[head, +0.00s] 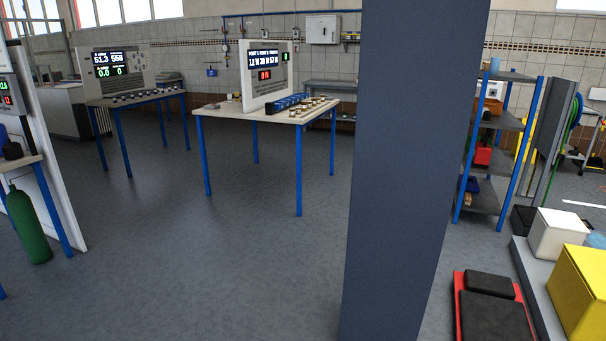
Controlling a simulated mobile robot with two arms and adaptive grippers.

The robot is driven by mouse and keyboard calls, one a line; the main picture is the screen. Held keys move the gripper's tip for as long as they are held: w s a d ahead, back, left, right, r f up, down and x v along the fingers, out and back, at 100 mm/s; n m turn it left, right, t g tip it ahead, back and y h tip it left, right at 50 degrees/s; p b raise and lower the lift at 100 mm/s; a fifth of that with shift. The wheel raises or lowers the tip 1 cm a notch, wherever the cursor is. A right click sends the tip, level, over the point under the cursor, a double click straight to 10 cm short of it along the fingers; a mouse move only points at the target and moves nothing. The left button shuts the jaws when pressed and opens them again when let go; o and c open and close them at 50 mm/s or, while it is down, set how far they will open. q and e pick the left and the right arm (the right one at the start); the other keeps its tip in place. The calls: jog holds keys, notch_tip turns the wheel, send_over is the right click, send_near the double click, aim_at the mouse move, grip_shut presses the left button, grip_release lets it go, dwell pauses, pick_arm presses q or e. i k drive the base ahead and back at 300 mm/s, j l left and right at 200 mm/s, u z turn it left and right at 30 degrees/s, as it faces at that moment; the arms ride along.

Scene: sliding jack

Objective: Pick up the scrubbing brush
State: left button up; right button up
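I cannot make out a scrubbing brush anywhere in the head view. Small items on the shelves and tables are too small or too dark to tell. A wide pillar hides part of the room. Neither of my grippers is in view.
The grey pillar (405,180) stands close, right of centre. To its right are a shelf rack (503,122), a red creeper with black pads (490,305), a white box (557,234) and a yellow box (585,290). A table (262,113) and green cylinder (28,226) stand left. Floor between is clear.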

aim_at(467, 198)
jog(key=i+j+u, duration=0.25)
jog(key=i, duration=0.8)
jog(key=i+j+u, duration=0.1)
jog(key=i+u, duration=0.15)
jog(key=i, duration=0.75)
jog(key=i+l+z, duration=0.1)
jog(key=i+z, duration=0.15)
jog(key=i, duration=0.25)
jog(key=i+z, duration=0.3)
jog(key=i, duration=0.25)
jog(key=i+j+z, duration=0.25)
jog(key=i, duration=0.25)
jog(key=i+j+z, duration=0.25)
jog(key=i, duration=0.25)
jog(key=i+l+z, duration=0.1)
jog(key=i+z, duration=0.2)
jog(key=i, duration=0.6)
jog(key=i+j+z, duration=0.1)
jog(key=i+z, duration=0.2)
jog(key=i, duration=0.6)
jog(key=i+l+z, duration=0.2)
jog(key=i+z, duration=0.15)
jog(key=i, duration=0.3)
jog(key=i+z, duration=0.35)
jog(key=i, duration=0.3)
jog(key=i+j+z, duration=0.15)
jog(key=i+z, duration=0.25)
jog(key=i, duration=0.25)
